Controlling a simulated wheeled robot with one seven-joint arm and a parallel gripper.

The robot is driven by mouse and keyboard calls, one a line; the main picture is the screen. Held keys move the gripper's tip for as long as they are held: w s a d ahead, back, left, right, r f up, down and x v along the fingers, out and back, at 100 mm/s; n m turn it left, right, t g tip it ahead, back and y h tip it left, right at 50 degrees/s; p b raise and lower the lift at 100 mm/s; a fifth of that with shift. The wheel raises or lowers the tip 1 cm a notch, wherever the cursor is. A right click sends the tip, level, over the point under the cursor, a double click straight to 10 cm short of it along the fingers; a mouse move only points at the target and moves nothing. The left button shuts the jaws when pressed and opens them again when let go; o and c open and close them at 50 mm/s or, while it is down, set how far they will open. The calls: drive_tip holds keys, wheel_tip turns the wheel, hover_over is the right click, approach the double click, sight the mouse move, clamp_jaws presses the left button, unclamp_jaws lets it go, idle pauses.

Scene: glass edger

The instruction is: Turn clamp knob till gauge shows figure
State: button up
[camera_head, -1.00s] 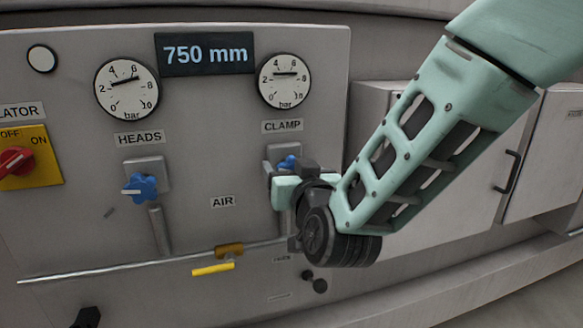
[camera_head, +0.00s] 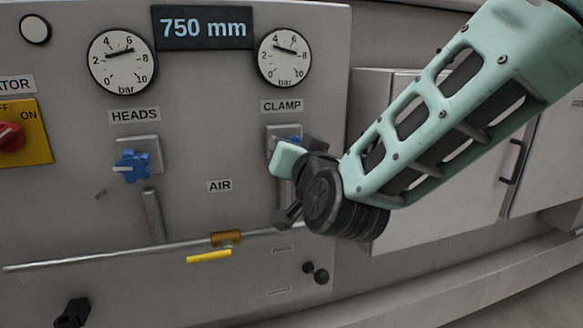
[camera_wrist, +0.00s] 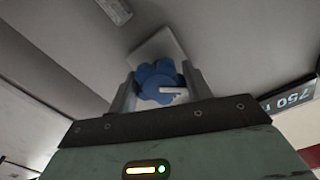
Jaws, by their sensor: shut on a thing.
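The blue clamp knob (camera_wrist: 157,76) sits between the two fingers of my gripper (camera_wrist: 161,88) in the wrist view, with a white mark on its face. My gripper (camera_head: 284,148) is shut on it below the CLAMP label (camera_head: 281,106) in the head view, where the gripper mostly hides the knob. The clamp gauge (camera_head: 284,58) is above, marked in bar up to 10. Its needle tilts slightly down to the right, with its right end between 6 and 8. I cannot clearly tell tip from tail.
The display (camera_head: 203,28) reads 750 mm. The heads gauge (camera_head: 121,60) and blue heads knob (camera_head: 132,166) are to the left. A red switch (camera_head: 10,137), a yellow lever (camera_head: 209,256) and a metal pipe (camera_head: 110,258) are on the panel. A cabinet (camera_head: 440,150) stands right.

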drive_tip(key=m+b, duration=0.1)
drive_tip(key=b, duration=0.1)
drive_tip(key=m+b, duration=0.3)
drive_tip(key=b, duration=0.1)
drive_tip(key=shift+f+m, duration=0.3)
drive_tip(key=shift+m, duration=0.1)
drive_tip(key=m+b, duration=0.3)
drive_tip(key=b, duration=0.2)
drive_tip(key=shift+d+m, duration=0.1)
drive_tip(key=shift+m, duration=0.2)
drive_tip(key=m+b, duration=0.5)
drive_tip(key=b, duration=0.1)
drive_tip(key=shift+r+m+b, duration=0.15)
drive_tip(key=shift+m+b, duration=1.25)
drive_tip(key=o, duration=1)
